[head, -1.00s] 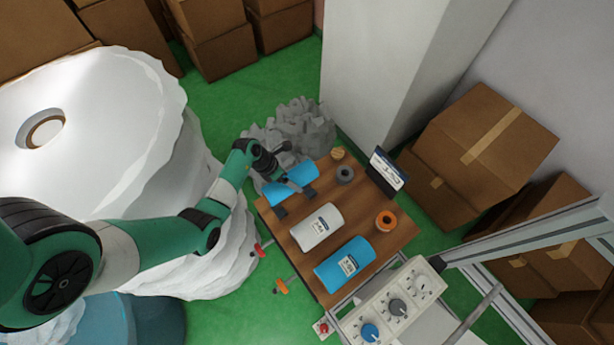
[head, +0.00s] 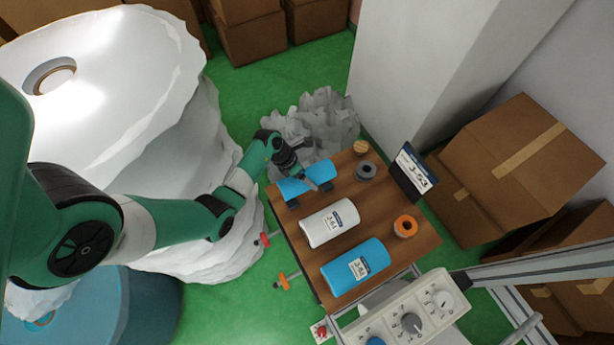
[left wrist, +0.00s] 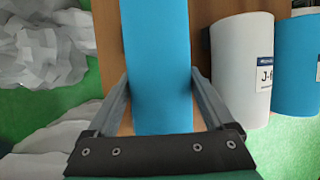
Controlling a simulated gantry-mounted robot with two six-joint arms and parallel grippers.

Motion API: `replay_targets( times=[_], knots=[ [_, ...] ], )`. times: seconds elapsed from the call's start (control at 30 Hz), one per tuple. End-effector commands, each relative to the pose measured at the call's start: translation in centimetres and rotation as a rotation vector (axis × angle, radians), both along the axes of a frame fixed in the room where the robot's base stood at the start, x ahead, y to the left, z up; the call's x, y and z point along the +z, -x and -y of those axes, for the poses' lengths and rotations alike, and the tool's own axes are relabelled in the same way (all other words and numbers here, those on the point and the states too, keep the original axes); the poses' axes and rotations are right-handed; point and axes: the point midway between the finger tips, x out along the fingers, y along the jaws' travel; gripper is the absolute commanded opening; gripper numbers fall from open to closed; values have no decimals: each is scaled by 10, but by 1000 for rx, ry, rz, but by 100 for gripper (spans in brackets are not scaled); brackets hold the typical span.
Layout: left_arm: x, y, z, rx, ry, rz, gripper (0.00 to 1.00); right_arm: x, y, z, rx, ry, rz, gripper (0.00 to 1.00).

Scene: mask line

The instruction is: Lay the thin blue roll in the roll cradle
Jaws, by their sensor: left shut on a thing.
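The thin blue roll (head: 305,181) lies at the far left of the wooden table in the head view. Dark blocks (head: 292,203) show along its near edge; they look like part of the roll cradle, mostly hidden beneath the roll. I cannot tell whether the roll rests fully in it. My left gripper (head: 312,181) is shut on the roll from above. In the left wrist view the roll (left wrist: 160,60) runs lengthwise between the two fingers (left wrist: 160,103). My right gripper is not in view.
A white roll (head: 329,222) and a thicker blue roll (head: 356,267) lie nearby on the table (head: 380,222). A grey ring (head: 366,171), an orange ring (head: 405,227), a wooden piece (head: 361,147) and a sign (head: 414,173) stand behind. A control panel (head: 415,310) is at the front.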

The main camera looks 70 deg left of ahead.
Motion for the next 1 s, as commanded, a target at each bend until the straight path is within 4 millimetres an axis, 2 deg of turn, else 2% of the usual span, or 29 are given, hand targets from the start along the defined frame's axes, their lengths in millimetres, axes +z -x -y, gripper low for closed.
replay_targets(
  times=[0.03, 0.37, 1.0],
  knots=[
    [-11, 0, 0, 0, 0, 0, 25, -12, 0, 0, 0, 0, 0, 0],
    [-40, 0, 0, 1, 1, 0, 25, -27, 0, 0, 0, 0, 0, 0],
    [-44, -1, 0, 0, 0, 1, 25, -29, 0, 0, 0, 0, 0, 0]
  ],
)
